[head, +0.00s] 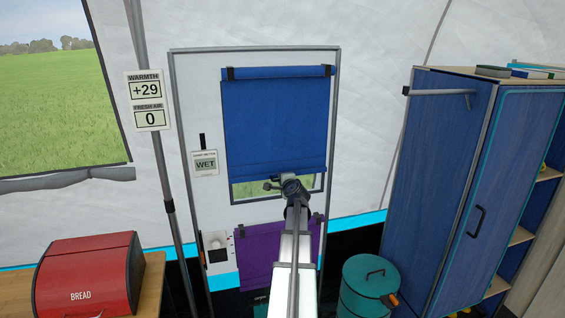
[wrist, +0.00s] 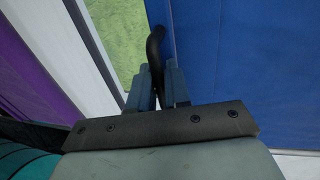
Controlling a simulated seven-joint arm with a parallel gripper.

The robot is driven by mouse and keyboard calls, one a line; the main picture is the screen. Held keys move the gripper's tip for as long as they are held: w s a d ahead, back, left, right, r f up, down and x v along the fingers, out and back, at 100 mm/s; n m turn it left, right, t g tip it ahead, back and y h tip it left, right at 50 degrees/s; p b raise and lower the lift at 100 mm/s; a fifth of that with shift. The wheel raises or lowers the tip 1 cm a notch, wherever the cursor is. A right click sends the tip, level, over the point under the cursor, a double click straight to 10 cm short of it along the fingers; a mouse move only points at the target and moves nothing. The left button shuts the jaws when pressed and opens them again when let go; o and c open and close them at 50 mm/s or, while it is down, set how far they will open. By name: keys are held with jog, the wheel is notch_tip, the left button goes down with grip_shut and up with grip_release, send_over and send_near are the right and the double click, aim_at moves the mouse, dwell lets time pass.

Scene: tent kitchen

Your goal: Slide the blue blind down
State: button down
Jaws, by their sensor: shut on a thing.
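The blue blind (head: 275,120) hangs over the window in the white door panel in the head view. It covers most of the window, and a strip of green field shows below its lower edge. In the wrist view the blue blind (wrist: 245,70) fills the right side. My gripper (head: 280,186) is at the blind's lower edge in the head view. In the wrist view my gripper (wrist: 157,85) is shut on a dark curved pull (wrist: 154,45) beside the blind's edge.
A purple blind (head: 262,250) hangs below the window. A red bread box (head: 85,275) stands on a wooden counter at left. A teal bin (head: 368,285) and a blue cabinet (head: 430,190) are at right. A grey tent pole (head: 155,130) stands left of the door.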

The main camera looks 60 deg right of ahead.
notch_tip(320, 180, down, 16)
dwell(0.3)
jog(key=shift+f, duration=0.15)
jog(key=c, duration=1.3)
grip_release()
jog(key=shift+c, duration=0.2)
jog(key=shift+o, duration=0.2)
jog(key=v, duration=1.4)
